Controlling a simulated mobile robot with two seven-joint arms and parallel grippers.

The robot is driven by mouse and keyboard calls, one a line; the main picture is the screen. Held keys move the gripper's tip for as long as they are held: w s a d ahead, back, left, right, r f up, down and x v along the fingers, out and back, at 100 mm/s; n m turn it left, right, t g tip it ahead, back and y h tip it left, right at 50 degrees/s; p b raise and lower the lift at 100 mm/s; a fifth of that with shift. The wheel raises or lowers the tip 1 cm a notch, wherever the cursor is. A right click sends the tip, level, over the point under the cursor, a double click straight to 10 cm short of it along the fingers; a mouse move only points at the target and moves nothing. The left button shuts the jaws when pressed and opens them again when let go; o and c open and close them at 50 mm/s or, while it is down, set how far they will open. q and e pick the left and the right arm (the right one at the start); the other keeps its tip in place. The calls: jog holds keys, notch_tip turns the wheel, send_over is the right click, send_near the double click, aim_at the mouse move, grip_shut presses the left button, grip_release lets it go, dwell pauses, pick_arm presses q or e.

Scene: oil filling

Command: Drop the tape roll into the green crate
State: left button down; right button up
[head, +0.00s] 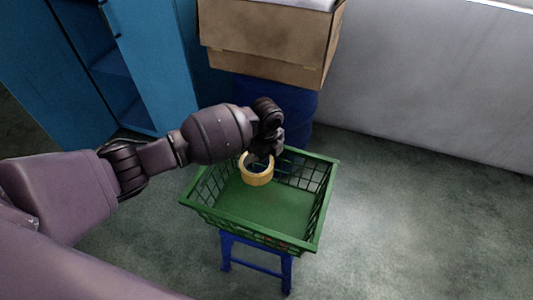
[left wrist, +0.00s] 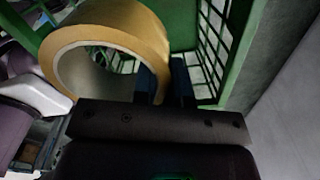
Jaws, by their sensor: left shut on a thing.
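The tape roll (head: 257,176) is a yellow-tan ring and hangs from my left gripper (head: 262,155), which is shut on it. It is over the back part of the green crate (head: 325,205), and I cannot tell exactly how high above the floor of the crate. In the left wrist view the tape roll (left wrist: 105,50) is large at the upper left, with the gripper fingers (left wrist: 165,85) at its rim. Crate wall mesh (left wrist: 215,45) shows behind it. The crate looks empty. My right gripper is not in view.
The crate stands on a blue stool (head: 257,262). Behind it a cardboard box (head: 265,50) rests on a blue drum (head: 300,115). A blue cabinet (head: 155,60) stands open at the upper left. Bare floor (head: 420,220) lies to the right, below a grey wall (head: 430,80).

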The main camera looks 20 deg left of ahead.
pick_arm(q)
notch_tip(320, 180, down, 4)
jog(key=shift+s+f+b, duration=0.1)
jog(key=shift+f+b, duration=0.05)
jog(key=shift+b, duration=0.85)
jog(key=shift+f+b, duration=0.3)
jog(key=shift+f, duration=0.1)
jog(key=c, duration=1.1)
grip_release()
